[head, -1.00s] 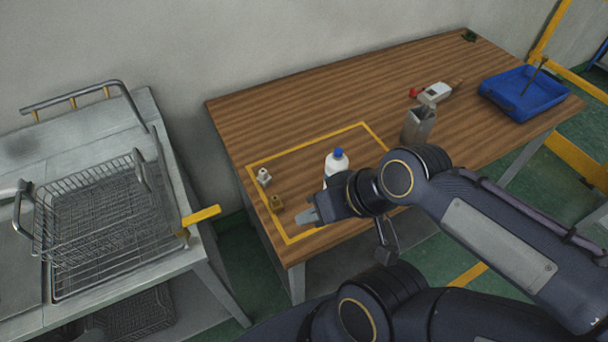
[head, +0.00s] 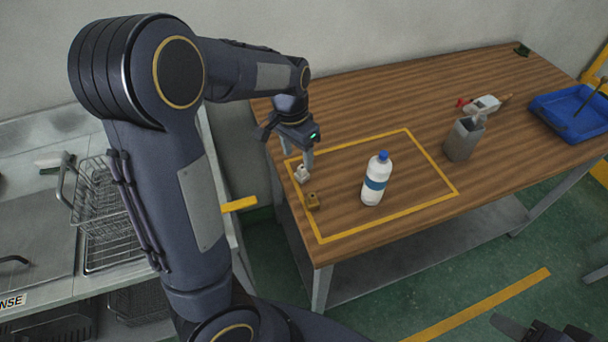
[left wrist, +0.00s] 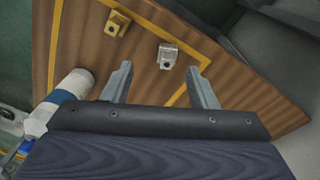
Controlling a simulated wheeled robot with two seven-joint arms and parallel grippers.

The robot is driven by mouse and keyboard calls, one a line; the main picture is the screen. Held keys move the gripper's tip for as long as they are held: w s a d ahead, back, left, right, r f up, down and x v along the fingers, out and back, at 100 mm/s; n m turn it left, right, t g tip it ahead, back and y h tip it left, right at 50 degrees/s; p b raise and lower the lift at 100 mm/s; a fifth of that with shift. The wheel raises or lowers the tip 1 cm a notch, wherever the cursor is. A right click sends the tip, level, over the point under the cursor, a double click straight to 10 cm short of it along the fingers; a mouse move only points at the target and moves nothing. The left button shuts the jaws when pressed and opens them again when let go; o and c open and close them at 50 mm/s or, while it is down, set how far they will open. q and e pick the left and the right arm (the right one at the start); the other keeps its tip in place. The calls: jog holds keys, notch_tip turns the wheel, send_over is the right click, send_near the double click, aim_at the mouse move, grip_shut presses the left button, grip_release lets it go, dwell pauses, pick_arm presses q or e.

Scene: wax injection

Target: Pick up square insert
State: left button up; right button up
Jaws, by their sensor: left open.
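A small silver-grey insert (head: 302,174) with a round hole sits at the left edge of the yellow-taped square on the wooden table. A brass-coloured insert (head: 312,201) stands nearer the front edge. Both look blocky; I cannot tell which is called square. My left gripper (head: 307,160) points down just above the silver insert. In the left wrist view the silver insert (left wrist: 168,56) appears between and slightly beyond the open, empty fingertips (left wrist: 158,70). The brass insert (left wrist: 117,23) is off to the left there. A dark part, probably my right gripper (head: 540,332), is cut off at the bottom right.
A white bottle with a blue cap (head: 376,182) stands inside the yellow tape (head: 408,130). A grey metal container (head: 463,140), a white device (head: 487,103) and a blue tray (head: 572,118) are farther right. A wire basket (head: 92,215) is on the left bench.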

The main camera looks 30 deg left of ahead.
aim_at(302, 167)
pick_arm(q)
jog(key=shift+w+a+f+m+y, duration=0.1)
jog(key=shift+w+f+m+y, duration=0.25)
jog(key=shift+w+f, duration=0.45)
jog(key=f, duration=0.7)
jog(key=shift+w+f, duration=0.2)
jog(key=shift+w, duration=0.1)
jog(key=c, duration=1.1)
